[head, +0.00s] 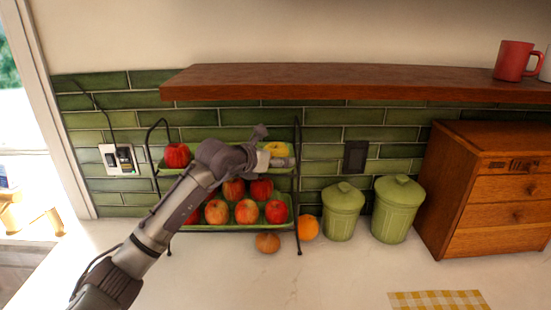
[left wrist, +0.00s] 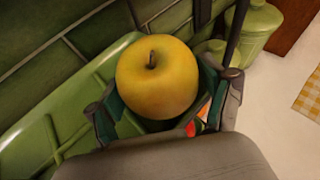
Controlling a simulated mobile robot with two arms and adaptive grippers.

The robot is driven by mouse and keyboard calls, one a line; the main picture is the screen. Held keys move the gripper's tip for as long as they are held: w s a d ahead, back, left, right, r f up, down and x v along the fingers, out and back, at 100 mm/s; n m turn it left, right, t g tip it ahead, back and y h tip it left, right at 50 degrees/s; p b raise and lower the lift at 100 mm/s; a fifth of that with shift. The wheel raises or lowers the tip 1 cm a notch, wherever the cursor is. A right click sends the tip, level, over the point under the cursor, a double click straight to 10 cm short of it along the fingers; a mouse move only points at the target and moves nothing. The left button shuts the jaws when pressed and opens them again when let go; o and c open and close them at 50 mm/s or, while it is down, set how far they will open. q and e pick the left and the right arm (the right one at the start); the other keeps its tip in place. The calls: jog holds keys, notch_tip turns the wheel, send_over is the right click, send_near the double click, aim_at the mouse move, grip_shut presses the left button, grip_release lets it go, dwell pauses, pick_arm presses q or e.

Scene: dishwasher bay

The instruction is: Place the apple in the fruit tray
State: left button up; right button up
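A yellow apple (head: 278,149) is at the right end of the upper green tray (head: 209,133) of a two-level fruit stand. In the left wrist view the yellow apple (left wrist: 157,78) is stem up, with the tray (left wrist: 40,140) to its left. My left gripper (head: 272,147) is at that end of the tray, its fingers spread on either side of the apple. In the left wrist view the gripper (left wrist: 162,105) looks open around it; I cannot tell whether a finger touches it. My right gripper is not in view.
A red apple (head: 177,155) sits at the upper tray's left end. Several apples fill the lower tray (head: 238,227). An orange (head: 308,228) and a brownish round fruit (head: 267,242) lie by the stand. Two green canisters (head: 342,213) stand to the right, under a wooden shelf (head: 350,85).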

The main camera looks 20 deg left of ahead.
pick_arm(q)
jog(key=shift+o, duration=0.3)
jog(key=shift+r, duration=0.25)
jog(key=b+v, duration=0.4)
jog(key=v, duration=0.8)
jog(key=shift+f, duration=0.15)
